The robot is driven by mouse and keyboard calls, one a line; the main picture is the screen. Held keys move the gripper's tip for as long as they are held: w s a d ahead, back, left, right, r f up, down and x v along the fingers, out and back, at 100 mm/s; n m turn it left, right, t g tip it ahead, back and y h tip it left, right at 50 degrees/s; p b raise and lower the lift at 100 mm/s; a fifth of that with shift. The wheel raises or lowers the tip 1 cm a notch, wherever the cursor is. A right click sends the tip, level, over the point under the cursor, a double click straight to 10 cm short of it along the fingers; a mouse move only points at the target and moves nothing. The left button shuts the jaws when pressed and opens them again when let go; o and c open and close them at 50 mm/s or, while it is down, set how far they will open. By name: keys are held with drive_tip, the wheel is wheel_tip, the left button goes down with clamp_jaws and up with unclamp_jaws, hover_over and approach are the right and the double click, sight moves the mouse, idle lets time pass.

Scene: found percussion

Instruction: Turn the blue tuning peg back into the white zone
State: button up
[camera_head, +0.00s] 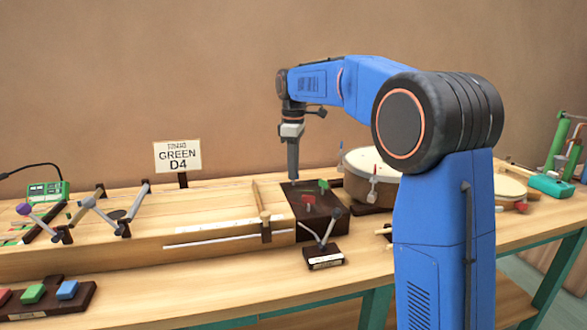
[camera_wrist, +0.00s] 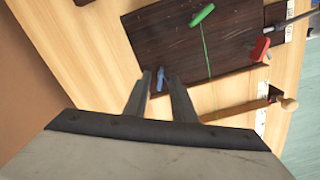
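The blue tuning peg (camera_wrist: 160,79) shows in the wrist view on the dark peg board (camera_wrist: 175,55). It sits in the gap between the two fingertips of my gripper (camera_wrist: 160,85). The fingers are apart; I see no clear contact with the peg, and its height relative to the tips is hard to judge. In the head view my gripper (camera_head: 293,176) points straight down over the far left part of the dark board (camera_head: 310,228); the blue peg is not visible there. I cannot make out a white zone at the blue peg.
A green peg (camera_head: 323,185) and a red peg (camera_head: 308,200) stand on the same board. A wooden bridge (camera_head: 262,212) is left of it, a small stand with a lever (camera_head: 325,257) in front, and a drum (camera_head: 372,163) to the right. A "GREEN D4" sign (camera_head: 178,155) stands behind.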

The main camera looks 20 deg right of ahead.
drive_tip(key=shift+r, duration=0.1)
wheel_tip(320, 180, up, 17)
idle(0.7)
drive_tip(key=shift+r, duration=0.1)
drive_tip(key=s+d+f+m+t, duration=0.1)
drive_tip(key=s+d+f+m, duration=0.15)
drive_tip(key=s, duration=0.55)
drive_tip(key=s+d+f+m+t, duration=0.1)
drive_tip(key=s+f+m, duration=0.15)
drive_tip(key=s, duration=0.45)
drive_tip(key=s+d+f+m, duration=0.1)
drive_tip(key=s+f, duration=0.3)
drive_tip(key=s, duration=0.4)
drive_tip(key=s+d+f+m+t, duration=0.2)
drive_tip(key=s+f+m, duration=0.4)
drive_tip(key=s+f, duration=1.4)
wheel_tip(320, 180, down, 2)
drive_tip(key=shift+s+d+f+m+t, duration=0.1)
drive_tip(key=shift+s+d+m+t, duration=0.2)
drive_tip(key=shift+t, duration=0.1)
